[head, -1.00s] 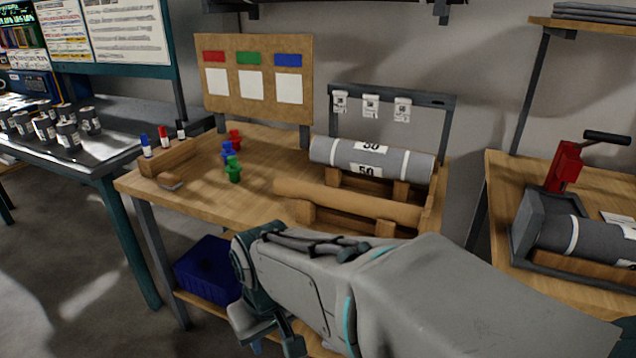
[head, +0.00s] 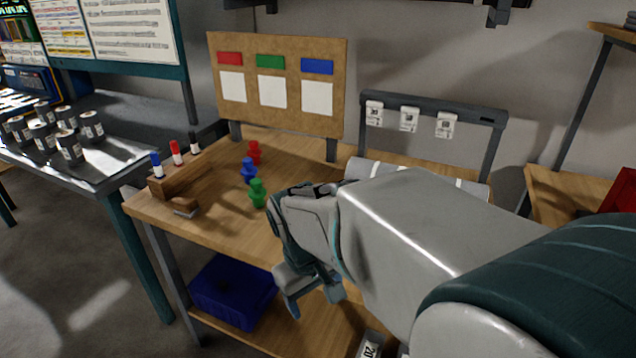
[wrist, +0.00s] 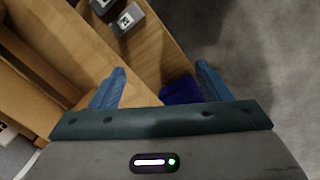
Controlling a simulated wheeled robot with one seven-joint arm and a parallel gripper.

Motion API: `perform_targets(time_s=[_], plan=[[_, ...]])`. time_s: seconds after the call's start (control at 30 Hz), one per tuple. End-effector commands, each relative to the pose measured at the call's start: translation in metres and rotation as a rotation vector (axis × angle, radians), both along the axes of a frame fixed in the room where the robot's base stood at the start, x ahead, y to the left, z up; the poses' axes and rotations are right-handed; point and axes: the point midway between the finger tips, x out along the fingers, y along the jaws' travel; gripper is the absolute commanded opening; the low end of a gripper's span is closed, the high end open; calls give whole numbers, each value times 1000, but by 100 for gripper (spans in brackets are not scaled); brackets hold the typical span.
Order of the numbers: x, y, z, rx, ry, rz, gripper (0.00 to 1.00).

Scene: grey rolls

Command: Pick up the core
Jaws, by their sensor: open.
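The core, a plain brown tube on the cradle at the bench front in the earlier head view, is now hidden behind my arm there. In the wrist view brown lengths run along the left side; I cannot tell which is the core and which the cradle. My gripper (head: 312,298) points down in front of the bench edge, above the lower shelf. Its blue fingers (wrist: 160,82) are apart with nothing between them, to the right of the brown lengths. The grey roll (head: 368,168) with white bands lies behind my arm, mostly covered.
A blue bin (head: 232,292) and a labelled grey piece (head: 370,345) are on the lower shelf. Red, blue and green pegs (head: 257,193) stand on the bench (head: 215,220), left of my arm. A board (head: 330,105) and a rack with tags (head: 470,112) stand behind.

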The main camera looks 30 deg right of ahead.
Motion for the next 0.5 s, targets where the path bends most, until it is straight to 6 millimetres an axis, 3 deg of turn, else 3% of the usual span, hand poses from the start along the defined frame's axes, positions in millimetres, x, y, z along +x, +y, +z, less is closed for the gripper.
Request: perform_targets(time_s=[0.03, 0.5], plan=[[8, -10, 29, -30, 37, 26, 71], [69, -99, 127, -161, 317, 368, 71]])
